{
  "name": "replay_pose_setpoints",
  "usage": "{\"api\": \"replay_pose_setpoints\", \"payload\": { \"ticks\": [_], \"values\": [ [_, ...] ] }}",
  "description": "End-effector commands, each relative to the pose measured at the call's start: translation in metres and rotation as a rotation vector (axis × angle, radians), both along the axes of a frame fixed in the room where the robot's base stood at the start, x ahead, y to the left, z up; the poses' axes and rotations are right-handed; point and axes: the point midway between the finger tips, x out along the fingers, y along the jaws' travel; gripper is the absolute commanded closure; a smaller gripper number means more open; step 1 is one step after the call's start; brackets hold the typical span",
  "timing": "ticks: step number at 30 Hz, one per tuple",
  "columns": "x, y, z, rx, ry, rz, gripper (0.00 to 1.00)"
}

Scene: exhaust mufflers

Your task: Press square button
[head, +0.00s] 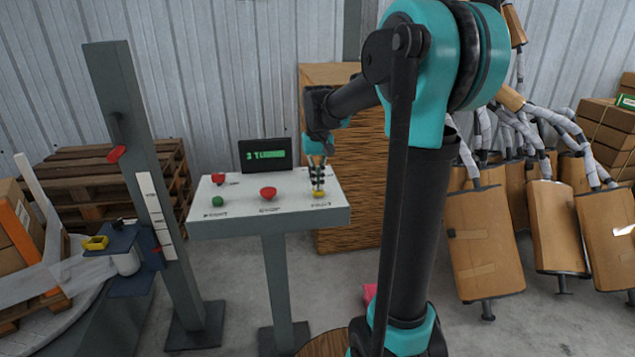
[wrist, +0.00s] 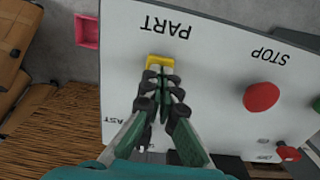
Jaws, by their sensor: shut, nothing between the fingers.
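The square button is yellow and sits by the PART label on a white control panel (head: 240,188). It shows in the head view (head: 319,194) and in the wrist view (wrist: 158,61). My gripper (head: 318,186) is shut and empty, pointing down at the yellow button. In the wrist view its fingertips (wrist: 160,74) overlap the button's near edge and hide part of it. I cannot tell whether they touch it or press it.
A red STOP button (head: 268,193) and a green button (head: 218,201) share the panel, with a small red knob (head: 218,178) behind. A display (head: 265,154) stands at the back edge. A grey post (head: 140,170) is at left. Mufflers (head: 487,240) hang at right.

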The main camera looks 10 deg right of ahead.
Motion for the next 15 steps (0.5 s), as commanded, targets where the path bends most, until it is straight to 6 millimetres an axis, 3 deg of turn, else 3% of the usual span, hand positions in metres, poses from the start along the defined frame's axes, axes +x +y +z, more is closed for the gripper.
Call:
{"api": "replay_pose_setpoints", "payload": {
  "ticks": [8,15],
  "values": [
    [0.0,0.0,-0.001,0.0,0.0,0.0,1.0],
    [0.0,0.0,-0.021,0.0,0.0,0.0,1.0]
  ]
}}
